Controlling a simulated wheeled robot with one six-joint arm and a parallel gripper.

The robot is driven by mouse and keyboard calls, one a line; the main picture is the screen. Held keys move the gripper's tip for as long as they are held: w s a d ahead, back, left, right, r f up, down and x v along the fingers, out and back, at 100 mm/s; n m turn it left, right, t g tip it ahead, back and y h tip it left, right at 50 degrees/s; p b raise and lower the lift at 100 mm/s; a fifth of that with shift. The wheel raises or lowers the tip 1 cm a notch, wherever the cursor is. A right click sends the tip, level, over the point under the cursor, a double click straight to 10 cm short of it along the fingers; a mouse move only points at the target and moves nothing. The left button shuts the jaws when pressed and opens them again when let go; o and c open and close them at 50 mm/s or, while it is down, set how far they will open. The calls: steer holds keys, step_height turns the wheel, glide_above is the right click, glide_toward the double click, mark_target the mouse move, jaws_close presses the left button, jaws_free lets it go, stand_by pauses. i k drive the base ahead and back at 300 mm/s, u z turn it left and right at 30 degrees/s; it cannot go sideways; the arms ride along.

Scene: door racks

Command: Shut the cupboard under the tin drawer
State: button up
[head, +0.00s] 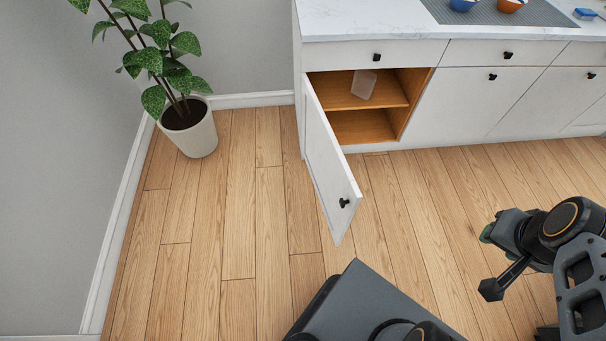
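The cupboard (400,122) under the leftmost drawer is open in the head view. Its white door (325,165) is hinged on the left and swings far out over the floor, with a black knob (344,203) near its free edge. Inside are a wooden shelf (340,90) and a translucent container (363,84). The drawer (372,55) above is shut, and its contents are hidden. My gripper (489,234) is at the right, apart from the door. Its fingers are seen at an angle and partly hidden, so their opening is unclear.
A potted plant (196,138) stands by the wall at the left. More shut cupboards (475,100) continue to the right. Bowls (463,5) sit on a grey mat (480,14) on the counter. The wooden floor (430,205) between door and arm is clear.

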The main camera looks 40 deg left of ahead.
mark_target(339, 194)
steer(key=u, duration=1.65)
steer(key=i, duration=0.45)
steer(key=z, duration=0.15)
steer(key=k, duration=0.95)
steer(key=z, duration=1.05)
steer(key=i, duration=0.85)
steer(key=u, duration=2.8)
steer(key=i, duration=0.5)
steer(key=u, duration=0.05)
